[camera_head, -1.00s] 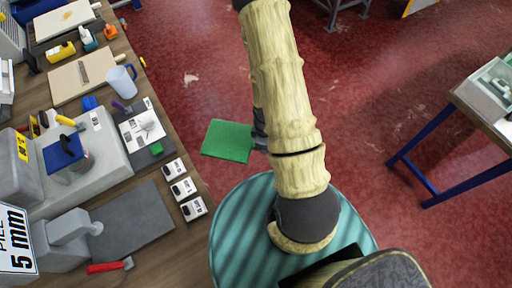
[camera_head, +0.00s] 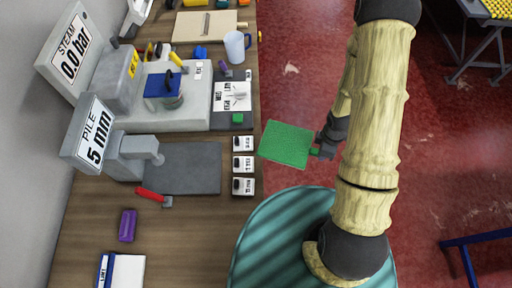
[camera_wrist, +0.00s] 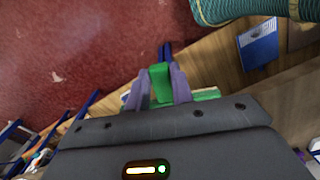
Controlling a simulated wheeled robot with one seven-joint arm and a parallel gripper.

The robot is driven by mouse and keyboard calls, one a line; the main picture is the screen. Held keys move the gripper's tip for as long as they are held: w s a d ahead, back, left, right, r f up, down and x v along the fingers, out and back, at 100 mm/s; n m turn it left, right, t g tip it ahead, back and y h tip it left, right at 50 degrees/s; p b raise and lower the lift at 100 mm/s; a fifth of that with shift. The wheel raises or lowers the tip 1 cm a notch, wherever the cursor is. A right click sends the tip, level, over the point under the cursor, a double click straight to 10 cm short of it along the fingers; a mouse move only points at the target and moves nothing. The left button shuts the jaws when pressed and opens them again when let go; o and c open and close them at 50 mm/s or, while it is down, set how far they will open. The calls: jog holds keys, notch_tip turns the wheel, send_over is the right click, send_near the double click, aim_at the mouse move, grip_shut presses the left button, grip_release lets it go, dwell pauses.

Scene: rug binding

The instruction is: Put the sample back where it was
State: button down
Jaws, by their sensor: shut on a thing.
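The sample appears to be a flat green square (camera_head: 287,143) in the head view. My gripper (camera_head: 317,151) is shut on a small green tab at the square's right edge. It holds the square over the red floor, just right of the bench edge and apart from the bench. In the wrist view, the fingers (camera_wrist: 160,88) close on a green block (camera_wrist: 159,82), with a green strip (camera_wrist: 208,95) behind them. The rest of the square is hidden there by my wrist.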

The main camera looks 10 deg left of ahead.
aim_at(307, 132)
jog(key=w+a+r+n, duration=0.1)
jog(key=w+n, duration=0.1)
jog(key=n, duration=0.1)
jog(key=w+a+r+n+p, duration=0.1)
jog(key=w+a+r+n, duration=0.1)
jog(key=w+n, duration=0.1)
jog(key=w+a+r+n, duration=0.1)
jog(key=w+a+n, duration=0.1)
jog(key=n, duration=0.1)
jog(key=shift+w+a+r, duration=0.25)
jog(key=shift+w, duration=0.05)
